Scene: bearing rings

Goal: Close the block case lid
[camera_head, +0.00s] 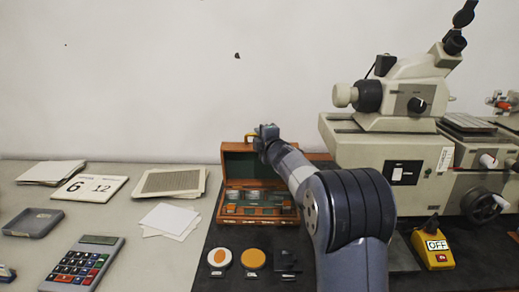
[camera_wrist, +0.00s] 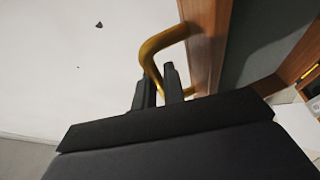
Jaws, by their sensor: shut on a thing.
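The block case (camera_head: 262,213) is a brown wooden box on the dark mat, holding several metal blocks in its open front tray. Its lid (camera_head: 238,161) stands raised at the back, its dark green inner side facing forward. A yellow bow handle (camera_head: 249,137) sits on the lid's top edge; it also shows in the wrist view (camera_wrist: 158,41), beside the wooden lid edge (camera_wrist: 203,35). My gripper (camera_head: 266,133) is at the lid's top edge. In the wrist view my gripper (camera_wrist: 161,82) has its two fingers around the handle, shut on it.
A large beige measuring machine (camera_head: 388,150) stands close on the right. In front of the case lie a white-and-orange disc (camera_head: 220,258), an orange disc (camera_head: 253,258) and a dark block (camera_head: 287,261). A calculator (camera_head: 84,262), cards and papers lie on the left.

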